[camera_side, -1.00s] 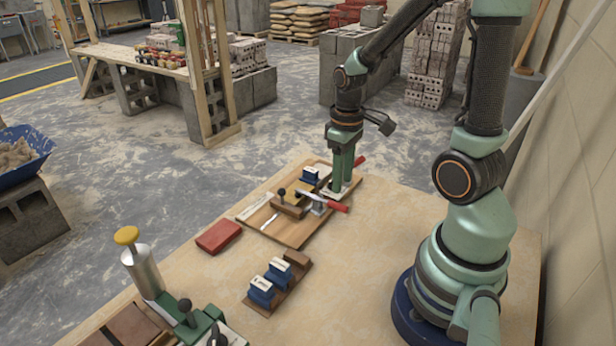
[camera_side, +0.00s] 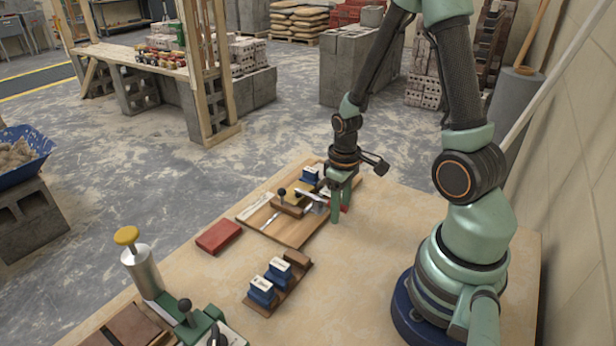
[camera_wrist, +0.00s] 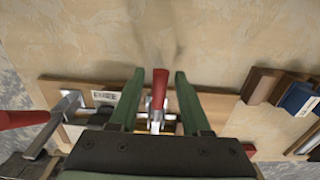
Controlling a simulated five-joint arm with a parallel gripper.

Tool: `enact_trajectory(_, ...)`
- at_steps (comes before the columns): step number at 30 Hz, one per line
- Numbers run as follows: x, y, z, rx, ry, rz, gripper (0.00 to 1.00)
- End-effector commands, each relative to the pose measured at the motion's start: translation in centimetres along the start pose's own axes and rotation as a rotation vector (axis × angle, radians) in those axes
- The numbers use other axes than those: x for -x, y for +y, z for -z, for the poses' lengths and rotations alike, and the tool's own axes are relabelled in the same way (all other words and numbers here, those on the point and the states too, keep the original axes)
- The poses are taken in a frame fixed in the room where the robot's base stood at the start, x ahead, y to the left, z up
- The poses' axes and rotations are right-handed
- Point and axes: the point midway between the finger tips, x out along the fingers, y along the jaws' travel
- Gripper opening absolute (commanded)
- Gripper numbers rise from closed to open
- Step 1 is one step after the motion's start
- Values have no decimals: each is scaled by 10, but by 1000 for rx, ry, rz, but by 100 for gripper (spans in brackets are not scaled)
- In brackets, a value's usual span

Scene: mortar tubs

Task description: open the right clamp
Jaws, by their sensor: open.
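The right clamp is the nearer of the two on the wooden board (camera_side: 290,232). Its metal body (camera_side: 312,198) sits at the board's right side and its red handle (camera_side: 345,208) points out over the table. My gripper (camera_side: 341,214) is low over this handle, open and pointing down. In the wrist view the red handle (camera_wrist: 159,90) stands between the two green fingers of my gripper (camera_wrist: 159,74), with a gap on both sides. The other clamp shows in the wrist view with its red handle (camera_wrist: 22,119) at the left; in the side view my gripper hides it.
A black-knobbed piece (camera_side: 282,192) and a blue block (camera_side: 310,175) are on the board. A red block (camera_side: 218,236) and a wooden rack (camera_side: 298,258) with blue blocks stand nearer the side camera. The table right of the board is clear.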

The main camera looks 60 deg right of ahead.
Motion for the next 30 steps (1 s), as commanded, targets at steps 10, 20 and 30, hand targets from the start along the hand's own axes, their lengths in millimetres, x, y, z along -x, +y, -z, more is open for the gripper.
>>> enact_trajectory(10, 0, 0, 0, 0, 0, 0, 0)
enact_trajectory(20, 7, 0, 1, 0, 1, -1, 0)
enact_trajectory(30, 8, 0, 1, 1, 1, -1, 0)
